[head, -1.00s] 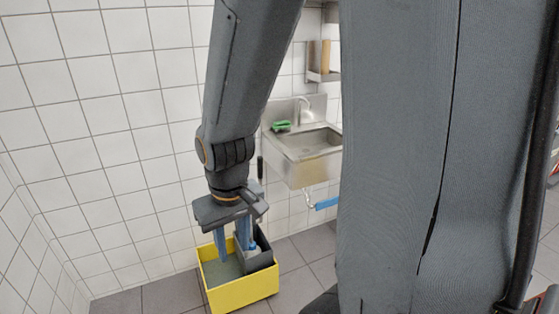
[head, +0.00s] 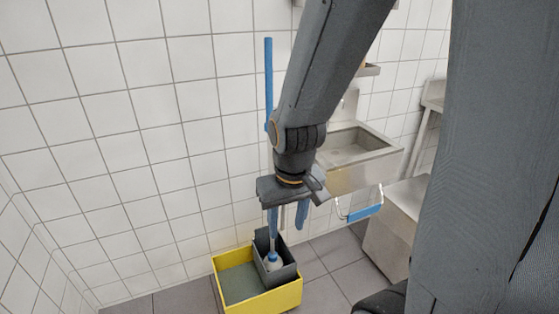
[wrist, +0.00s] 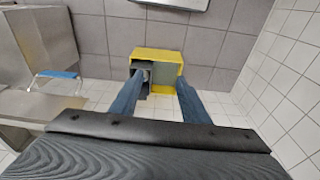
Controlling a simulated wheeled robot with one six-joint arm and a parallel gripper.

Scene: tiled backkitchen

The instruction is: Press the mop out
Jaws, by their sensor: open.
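A yellow bucket (head: 290,300) stands on the grey floor tiles against the white wall; it also shows in the wrist view (wrist: 158,54). A dark grey wringer (head: 289,272) sits in its right part. A whitish mop head with a blue socket (head: 272,262) is inside the wringer. A blue pole (head: 268,85) rises upright behind my arm and looks like the mop's handle; its middle is hidden. My gripper (head: 288,226) is open and points down above the wringer side of the bucket.
A steel sink (head: 355,165) hangs on the wall right of my arm. A blue bar on a pale bent frame (head: 362,207) sticks out below it, beside a steel unit (head: 398,235). The floor right of the bucket is partly clear.

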